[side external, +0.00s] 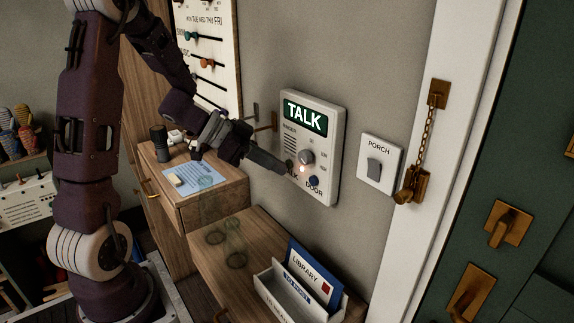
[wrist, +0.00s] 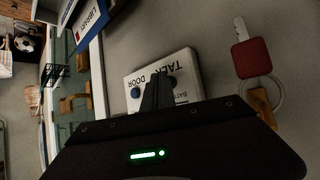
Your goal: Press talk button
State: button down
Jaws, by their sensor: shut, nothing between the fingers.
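The white intercom panel (side external: 328,140) is on the wall, with a lit green TALK display (side external: 305,116) at its top. Below are a grey knob (side external: 306,157), a small glowing reddish light (side external: 302,169) and a dark blue DOOR button (side external: 314,182). My gripper (side external: 285,169) is shut and empty, its tips at the panel's lower left by the TALK label. The talk button is hidden behind the fingertips, and I cannot tell whether they touch it. In the wrist view my fingers overlap the panel (wrist: 187,67), with the blue DOOR button (wrist: 136,93) beside them.
A PORCH switch (side external: 376,168) is right of the panel, then a door chain (side external: 411,150). Below is a wooden cabinet (side external: 215,255) with a LIBRARY letter holder (side external: 285,290). A key with a red tag (wrist: 251,58) hangs near the panel in the wrist view.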

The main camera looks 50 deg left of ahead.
jog(key=shift+s, duration=0.7)
jog(key=s, duration=0.5)
dwell(0.5)
